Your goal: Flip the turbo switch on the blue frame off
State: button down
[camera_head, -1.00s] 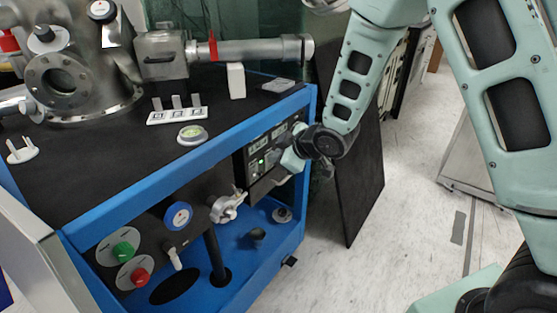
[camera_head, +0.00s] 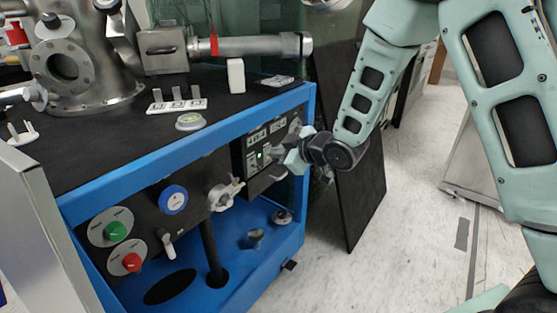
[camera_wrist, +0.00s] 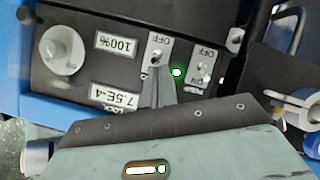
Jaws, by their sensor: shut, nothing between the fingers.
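The blue frame (camera_head: 225,135) carries a black control panel (camera_head: 251,160) with a small green light on its front, at its right end. In the wrist view the panel (camera_wrist: 85,85) appears upside down. Two small toggle switches sit there under "OFF" labels, one switch (camera_wrist: 157,57) left of a lit green light (camera_wrist: 176,72) and one switch (camera_wrist: 205,77) right of it. I cannot read which is turbo. My gripper (camera_wrist: 158,80) is shut and empty, its tips just by the left switch; I cannot tell if they touch it. My gripper (camera_head: 281,156) also shows in the head view.
A round knob (camera_wrist: 62,50) and labels sit beside the switches. A green knob (camera_head: 115,231), red knob (camera_head: 132,262), blue gauge (camera_head: 173,199) and metal clamp (camera_head: 224,194) are on the frame's front. A black board (camera_head: 352,200) leans at right.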

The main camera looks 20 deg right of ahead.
jog(key=shift+s+d+f+t+y+b, duration=0.15)
jog(key=shift+f+t+y+b, duration=0.6)
jog(key=shift+b, duration=1.7)
jog(key=shift+s+d+f+t+y+b, duration=0.15)
jog(key=shift+f+t+y+b, duration=0.55)
jog(key=shift+b, duration=1.7)
jog(key=shift+r+t+h+p, duration=0.35)
jog(key=shift+r, duration=0.2)
